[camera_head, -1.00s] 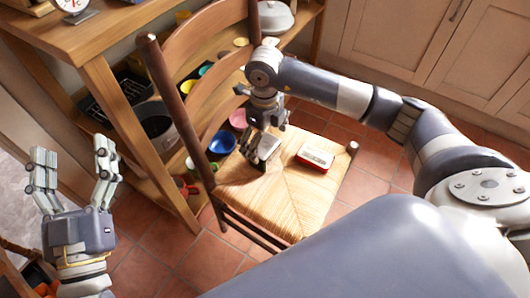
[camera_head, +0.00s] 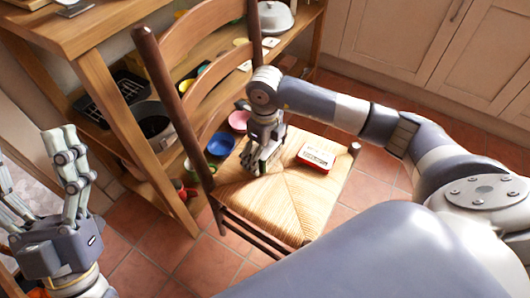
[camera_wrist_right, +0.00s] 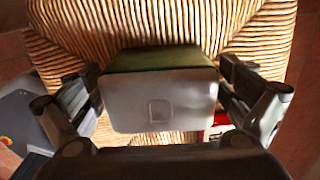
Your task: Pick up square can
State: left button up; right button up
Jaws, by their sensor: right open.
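The square can (camera_wrist_right: 160,98) has a pale metallic face and a dark green side, and sits on the woven chair seat (camera_head: 285,205). In the right wrist view it lies between the spread fingers of my right gripper (camera_head: 262,165), which is open with a finger on each side. Gaps show beside the can in that view. In the head view my right gripper is low over the seat and hides most of the can. My left gripper (camera_head: 33,150) is at the far left, fingers spread and empty, away from the chair.
A red and white tin (camera_head: 316,155) lies on the seat right of my right gripper. The wooden chair back (camera_head: 200,35) rises close to its left. Behind stands a wooden shelf unit with a blue bowl (camera_head: 221,144) and a dark pot (camera_head: 154,124). Tiled floor surrounds the chair.

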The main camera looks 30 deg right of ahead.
jog(key=shift+c, duration=0.3)
jog(key=c, duration=1.3)
jog(key=shift+c, duration=0.2)
jog(key=shift+r, duration=0.1)
